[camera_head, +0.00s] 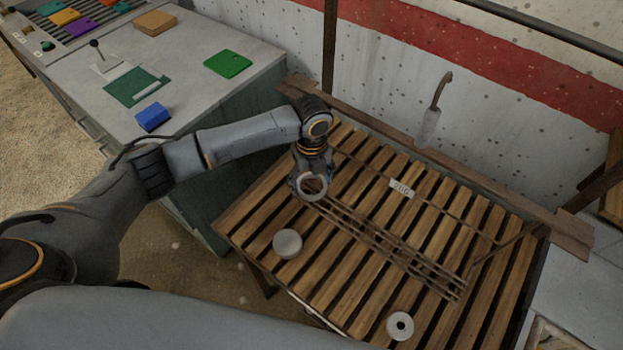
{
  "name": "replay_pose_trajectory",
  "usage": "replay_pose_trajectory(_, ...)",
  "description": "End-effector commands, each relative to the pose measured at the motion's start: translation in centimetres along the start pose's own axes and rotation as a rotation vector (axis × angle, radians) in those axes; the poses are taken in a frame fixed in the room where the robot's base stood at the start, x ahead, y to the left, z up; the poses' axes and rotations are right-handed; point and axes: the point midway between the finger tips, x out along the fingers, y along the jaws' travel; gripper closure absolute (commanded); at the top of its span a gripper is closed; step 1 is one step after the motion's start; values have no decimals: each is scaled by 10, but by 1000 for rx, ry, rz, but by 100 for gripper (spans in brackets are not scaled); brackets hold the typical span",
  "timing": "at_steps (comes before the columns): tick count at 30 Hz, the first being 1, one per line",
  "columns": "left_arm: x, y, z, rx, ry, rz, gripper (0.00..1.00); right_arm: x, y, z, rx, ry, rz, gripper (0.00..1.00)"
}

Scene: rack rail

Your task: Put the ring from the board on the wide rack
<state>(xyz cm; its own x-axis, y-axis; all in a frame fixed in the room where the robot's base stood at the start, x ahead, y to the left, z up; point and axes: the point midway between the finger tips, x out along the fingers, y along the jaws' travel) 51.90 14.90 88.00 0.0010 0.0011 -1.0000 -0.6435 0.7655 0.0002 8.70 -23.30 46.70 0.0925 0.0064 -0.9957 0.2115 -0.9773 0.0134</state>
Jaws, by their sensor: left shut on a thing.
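My left gripper (311,190) is shut on a pale grey ring (314,188), whose round opening shows between the fingers. It is over the left end of a rack of thin brown rods (395,248) on the slatted wooden board (345,290). I cannot tell whether the ring touches the rods. Another pale ring with a dark hole (400,326) lies on the slats near the front edge. A round grey disc (287,243) sits on the slats left of the rods. My right gripper is not in view.
A small white label (402,188) lies among the slats. A hook with a pale handle (428,125) stands up by the back beam. The grey cabinet (190,70) at left carries a blue block (152,117) and a green plate (228,64). Slats toward the right are bare.

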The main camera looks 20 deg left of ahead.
Motion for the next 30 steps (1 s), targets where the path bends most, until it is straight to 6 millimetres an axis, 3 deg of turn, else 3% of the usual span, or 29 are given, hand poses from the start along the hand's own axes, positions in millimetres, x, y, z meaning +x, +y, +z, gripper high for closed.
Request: replay_pose_trajectory(30, 25, 0, 0, 0, 0, -1, 59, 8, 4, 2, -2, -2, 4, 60)
